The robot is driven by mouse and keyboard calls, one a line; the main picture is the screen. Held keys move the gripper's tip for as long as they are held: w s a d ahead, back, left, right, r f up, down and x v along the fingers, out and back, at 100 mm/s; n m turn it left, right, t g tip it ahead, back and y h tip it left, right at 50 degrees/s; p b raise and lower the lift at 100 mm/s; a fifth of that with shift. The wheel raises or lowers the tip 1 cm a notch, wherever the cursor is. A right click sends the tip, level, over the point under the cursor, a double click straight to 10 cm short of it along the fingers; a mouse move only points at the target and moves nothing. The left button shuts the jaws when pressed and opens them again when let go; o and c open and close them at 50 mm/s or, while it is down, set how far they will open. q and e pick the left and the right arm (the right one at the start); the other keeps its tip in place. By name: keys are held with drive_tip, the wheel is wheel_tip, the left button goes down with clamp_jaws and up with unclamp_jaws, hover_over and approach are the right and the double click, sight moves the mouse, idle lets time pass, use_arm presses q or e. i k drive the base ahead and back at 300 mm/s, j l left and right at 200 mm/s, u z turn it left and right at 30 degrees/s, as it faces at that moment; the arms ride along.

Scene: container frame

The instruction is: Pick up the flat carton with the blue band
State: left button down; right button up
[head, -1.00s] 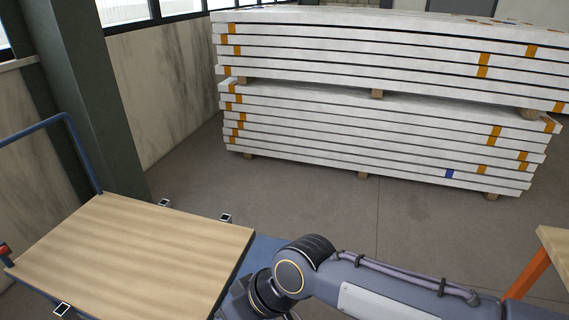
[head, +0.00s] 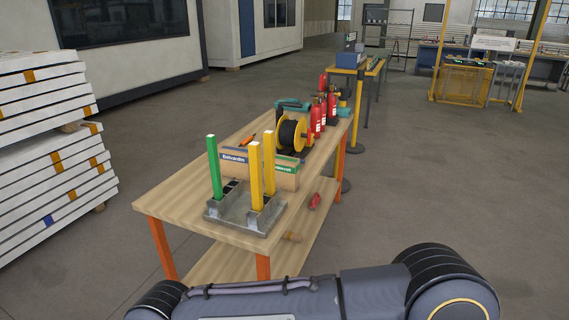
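A brown cardboard carton (head: 232,172) with a blue printed band stands on the wooden table, partly hidden behind the green and yellow posts. A similar carton with a green band (head: 285,168) shows beside or behind it; I cannot tell how they overlap. A small blue mark (head: 48,221) is also on a white panel low in the stack at the left. Links of one of my arms cross the bottom of the view. Neither of my grippers is in view.
The wooden table (head: 170,205) has orange legs and a lower shelf. A metal fixture (head: 235,212) with upright posts stands at its near end. A cable reel (head: 290,135) and red fire extinguishers (head: 315,118) stand farther back. Floor right of the table is clear.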

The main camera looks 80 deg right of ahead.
sight(234, 160)
drive_tip(key=z, duration=2.5)
drive_tip(key=l+u, duration=0.1)
drive_tip(key=u, duration=0.35)
drive_tip(key=i+l+u, duration=0.1)
drive_tip(key=u, duration=0.4)
drive_tip(key=l+u, duration=0.2)
drive_tip(key=u, duration=0.25)
drive_tip(key=l+u, duration=0.25)
drive_tip(key=l, duration=0.3)
drive_tip(key=l+u, duration=0.25)
drive_tip(key=l, duration=0.35)
drive_tip(key=k+l+u, duration=0.1)
drive_tip(key=l+u, duration=0.2)
drive_tip(key=l, duration=0.25)
drive_tip(key=k+l+u, duration=0.1)
drive_tip(key=l+u, duration=0.15)
drive_tip(key=l, duration=1.7)
drive_tip(key=i+u, duration=0.05)
